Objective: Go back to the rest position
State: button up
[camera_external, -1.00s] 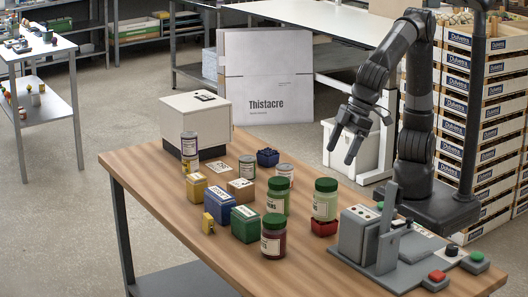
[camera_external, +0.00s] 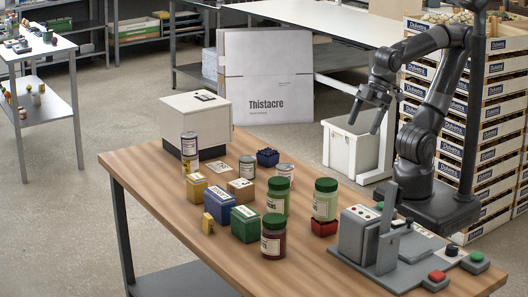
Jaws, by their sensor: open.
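My gripper (camera_external: 365,119) is open and empty, with its two dark fingers apart and pointing down. It hangs in the air beyond the far right edge of the wooden table (camera_external: 140,174), in front of a white bin (camera_external: 345,152) in the picture. My arm is bent, with its elbow raised and its forearm reaching left. My gripper touches nothing that I can see.
On the table stand a white box-shaped device (camera_external: 205,120), several jars such as a dark red one (camera_external: 273,243), small boxes such as a green one (camera_external: 245,229), and a grey press-like fixture (camera_external: 360,235). Stacked crates (camera_external: 495,95) stand behind my arm.

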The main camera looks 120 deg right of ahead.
jog(key=shift+s+d+f, duration=0.15)
jog(key=shift+s+f, duration=0.1)
jog(key=shift+s, duration=0.2)
jog(key=shift+s+d+f, duration=0.1)
jog(key=shift+s+f, duration=0.15)
jog(key=shift+s, duration=0.2)
